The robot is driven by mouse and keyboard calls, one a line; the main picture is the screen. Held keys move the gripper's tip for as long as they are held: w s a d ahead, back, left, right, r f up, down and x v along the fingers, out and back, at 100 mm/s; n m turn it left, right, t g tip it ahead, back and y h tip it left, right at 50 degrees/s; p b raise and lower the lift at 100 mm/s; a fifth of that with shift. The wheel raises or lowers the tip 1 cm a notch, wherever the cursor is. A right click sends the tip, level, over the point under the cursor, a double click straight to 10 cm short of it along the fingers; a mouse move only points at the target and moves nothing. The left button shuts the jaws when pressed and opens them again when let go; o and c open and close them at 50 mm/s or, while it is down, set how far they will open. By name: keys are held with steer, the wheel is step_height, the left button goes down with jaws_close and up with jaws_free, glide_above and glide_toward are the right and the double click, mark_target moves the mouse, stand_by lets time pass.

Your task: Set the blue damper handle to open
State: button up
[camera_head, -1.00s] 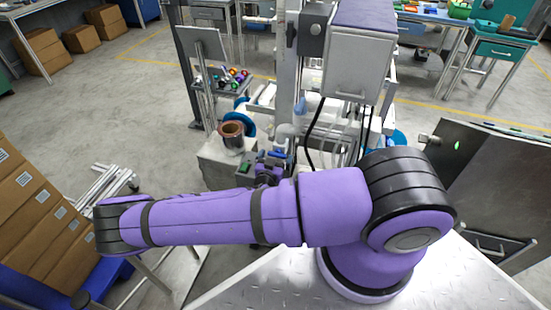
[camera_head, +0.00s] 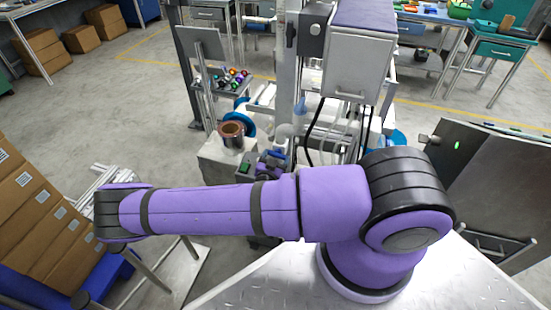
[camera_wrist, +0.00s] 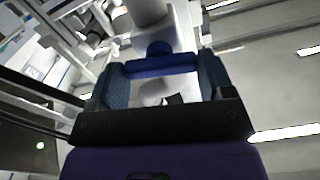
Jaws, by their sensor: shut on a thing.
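The blue damper handle (camera_wrist: 160,65) shows in the wrist view as a short blue bar. It spans the space between the two dark blue fingers of my gripper (camera_wrist: 164,63), which is shut on it. A darker blue round part sits just beyond the bar, against a white body (camera_wrist: 182,28). In the head view, the handle is small and partly hidden by my arm, at the white machine in the middle. I cannot read any open or shut marking for the handle.
A copper-coloured reel (camera_head: 232,134) stands on a pale block left of my wrist. A grey cabinet box (camera_head: 357,62) and black cables hang above and right. Cardboard boxes (camera_head: 35,215) are stacked at the left. A dark panel cabinet (camera_head: 480,180) stands at the right.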

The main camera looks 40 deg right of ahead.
steer(key=m, duration=0.4)
steer(key=shift+m, duration=0.3)
steer(key=m, duration=0.3)
steer(key=shift+m, duration=0.3)
steer(key=m, duration=0.4)
steer(key=shift+f+m, duration=0.1)
steer(key=shift+m, duration=1.8)
steer(key=o, duration=0.9)
steer(key=shift+s, duration=0.1)
steer(key=v, duration=1)
steer(key=shift+s+a, duration=0.25)
steer(key=shift+a, duration=0.05)
